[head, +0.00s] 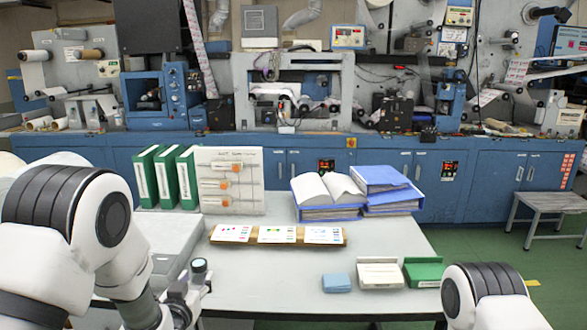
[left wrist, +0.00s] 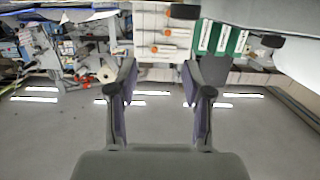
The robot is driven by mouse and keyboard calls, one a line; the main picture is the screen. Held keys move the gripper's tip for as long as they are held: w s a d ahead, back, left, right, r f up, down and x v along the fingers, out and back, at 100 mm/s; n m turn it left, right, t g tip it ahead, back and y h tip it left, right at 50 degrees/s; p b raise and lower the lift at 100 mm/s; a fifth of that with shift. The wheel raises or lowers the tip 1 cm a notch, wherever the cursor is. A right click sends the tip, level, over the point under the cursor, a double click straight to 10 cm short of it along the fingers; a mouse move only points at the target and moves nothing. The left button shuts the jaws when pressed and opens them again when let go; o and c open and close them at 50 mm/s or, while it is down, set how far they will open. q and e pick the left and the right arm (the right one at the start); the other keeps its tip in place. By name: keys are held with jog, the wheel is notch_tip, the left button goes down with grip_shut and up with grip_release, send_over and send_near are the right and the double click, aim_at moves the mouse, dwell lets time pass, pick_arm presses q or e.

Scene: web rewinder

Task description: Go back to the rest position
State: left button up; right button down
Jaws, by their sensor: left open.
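My left gripper (head: 192,285) is low over the left front part of the grey table (head: 270,278), near a pale grey case (head: 165,238). In the left wrist view its two fingers (left wrist: 158,72) stand wide apart, with nothing between them. That view is upside down and shows the white board (left wrist: 160,12) and the green binders (left wrist: 222,38) beyond the fingers. My right arm comes in at the bottom right of the head view. Its gripper is out of the picture.
Green binders (head: 168,178) and a white board with orange-marked items (head: 232,182) stand at the back left. Blue binders (head: 388,190) and an open book (head: 328,190) lie right. A card strip (head: 277,236) is mid-table. A blue pad (head: 337,283), white box (head: 380,273) and green box (head: 423,272) sit front right.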

pick_arm(q)
jog(key=s+a+f+g, duration=0.3)
jog(key=s+f+g, duration=0.6)
jog(key=s+f, duration=1.4)
jog(key=s+f+g, duration=0.3)
jog(key=s, duration=0.6)
jog(key=s+f+g, duration=0.3)
jog(key=s+g, duration=0.1)
jog(key=s, duration=0.5)
jog(key=shift+s, duration=0.3)
